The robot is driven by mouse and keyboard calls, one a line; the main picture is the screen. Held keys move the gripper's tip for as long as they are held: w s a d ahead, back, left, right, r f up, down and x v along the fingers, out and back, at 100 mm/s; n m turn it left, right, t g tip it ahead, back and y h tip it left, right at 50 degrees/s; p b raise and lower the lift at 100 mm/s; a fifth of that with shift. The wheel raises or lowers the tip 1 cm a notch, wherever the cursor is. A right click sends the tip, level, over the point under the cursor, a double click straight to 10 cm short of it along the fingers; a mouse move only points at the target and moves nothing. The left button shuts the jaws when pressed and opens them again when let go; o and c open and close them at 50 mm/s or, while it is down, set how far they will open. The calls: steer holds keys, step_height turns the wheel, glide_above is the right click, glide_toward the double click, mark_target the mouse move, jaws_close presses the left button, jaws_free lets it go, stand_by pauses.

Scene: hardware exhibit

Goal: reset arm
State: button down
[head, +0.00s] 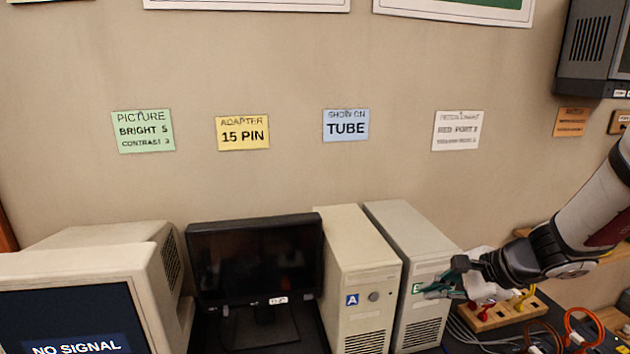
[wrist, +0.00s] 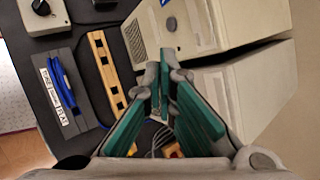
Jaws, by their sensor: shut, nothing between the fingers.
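My arm (head: 585,225) reaches in from the right edge in the head view. My gripper (head: 432,290) is at its end, in front of the right-hand beige computer tower (head: 412,238), beside its label. In the wrist view my gripper (wrist: 165,62) has its green-padded fingers drawn together at the tips with nothing between them. The tips appear over or near a tower (wrist: 215,22); whether they touch it I cannot tell. Part of the tower's front is hidden behind the gripper in the head view.
A wooden block with plugs (head: 500,312) and cables lies below my gripper. Tower A (head: 360,270), a dark flat monitor (head: 255,260) and a tube monitor reading NO SIGNAL (head: 75,310) stand to the left. A wooden strip (wrist: 105,70) and blue-handled case (wrist: 65,95) show in the wrist view.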

steer(key=s+a+r+n+g+h, duration=0.2)
steer(key=s+a+r+n, duration=0.65)
steer(key=s+n, duration=0.2)
steer(key=s+d+r+n+h, duration=0.1)
steer(key=s+r+n+h, duration=0.1)
steer(key=s, duration=0.3)
steer(key=s+d+r+n+t+h, duration=0.1)
steer(key=s+d+r+n, duration=0.1)
steer(key=s+n, duration=0.3)
steer(key=shift+s+d+r+h+b, duration=0.15)
steer(key=shift+s+r+h+b, duration=0.25)
steer(key=shift+s+r, duration=0.35)
